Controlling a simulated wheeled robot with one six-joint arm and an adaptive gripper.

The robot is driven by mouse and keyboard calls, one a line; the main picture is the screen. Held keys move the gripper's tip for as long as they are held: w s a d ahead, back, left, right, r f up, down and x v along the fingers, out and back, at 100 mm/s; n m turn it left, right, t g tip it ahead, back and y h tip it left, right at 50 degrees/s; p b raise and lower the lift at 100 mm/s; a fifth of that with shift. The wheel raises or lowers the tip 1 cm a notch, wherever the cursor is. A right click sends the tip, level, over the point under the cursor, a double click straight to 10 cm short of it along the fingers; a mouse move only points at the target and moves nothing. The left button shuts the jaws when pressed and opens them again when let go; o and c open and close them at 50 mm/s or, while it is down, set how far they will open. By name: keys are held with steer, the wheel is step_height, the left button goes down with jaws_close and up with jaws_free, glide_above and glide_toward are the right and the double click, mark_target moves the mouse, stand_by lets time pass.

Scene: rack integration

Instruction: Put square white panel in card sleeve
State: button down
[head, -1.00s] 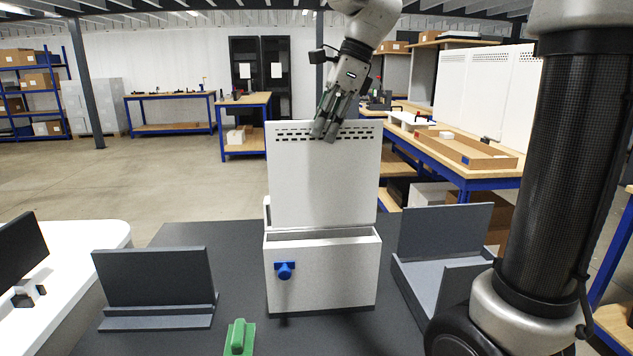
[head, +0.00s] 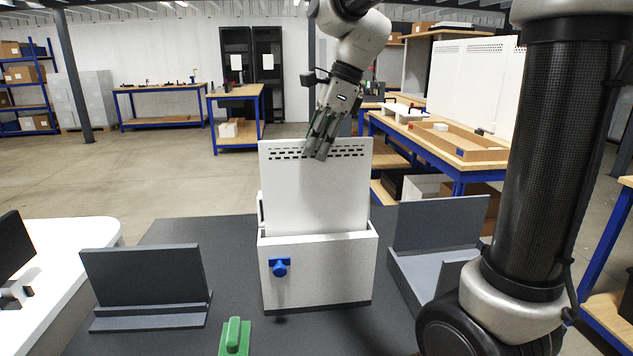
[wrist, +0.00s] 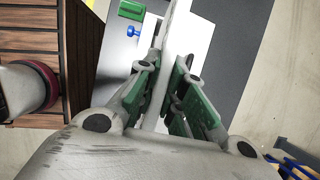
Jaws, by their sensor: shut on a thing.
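The square white panel (head: 315,195) stands upright with two rows of slots along its top. Its lower edge is inside the open top of the white card sleeve (head: 318,272), a box with a blue knob (head: 280,267) on its front. My gripper (head: 318,152) is shut on the panel's top edge, right of its middle. In the wrist view the green-padded fingers (wrist: 172,95) lie on either side of the thin panel edge. How deep the panel's hidden lower part reaches cannot be seen.
A dark grey stand (head: 146,285) is left of the sleeve and a grey open holder (head: 437,240) is right of it. A green block (head: 235,338) lies in front on the dark table (head: 290,335). Wooden workbenches stand behind.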

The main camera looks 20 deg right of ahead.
mark_target(338, 169)
step_height(338, 169, down, 8)
steer(key=shift+f, duration=0.15)
stand_by(0.4)
steer(key=shift+f, duration=4.25)
steer(key=c, duration=1.4)
jaws_free()
steer(key=shift+c, duration=0.2)
steer(key=v, duration=1.2)
